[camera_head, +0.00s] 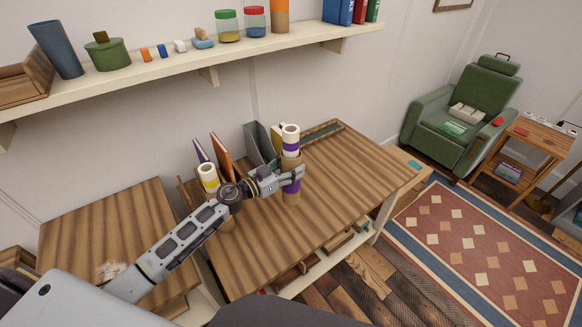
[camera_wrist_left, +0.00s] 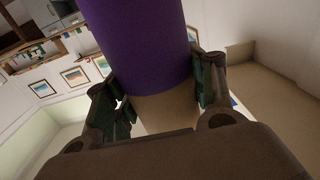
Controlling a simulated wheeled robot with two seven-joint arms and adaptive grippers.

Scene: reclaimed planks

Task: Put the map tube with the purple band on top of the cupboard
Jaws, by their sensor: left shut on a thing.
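The map tube with the purple band (camera_head: 292,164) is upright over the desk: brown, with a wide purple band low down and a white top ringed in purple. My left gripper (camera_head: 288,181) is shut around its lower part, from the left side. In the left wrist view, the purple band (camera_wrist_left: 140,45) fills the space between the two fingers (camera_wrist_left: 165,85), with bare brown tube below it. I cannot tell whether the tube's foot touches the desk. My right gripper is not in view. I cannot make out for sure which piece is the cupboard.
A yellow-banded tube (camera_head: 208,178) stands left of the held one, near upright files (camera_head: 222,158) and a grey file holder (camera_head: 259,145). The desk (camera_head: 345,180) is clear on its right. A wall shelf (camera_head: 120,85) holds jars and pots. A lower wooden top (camera_head: 100,225) is at left.

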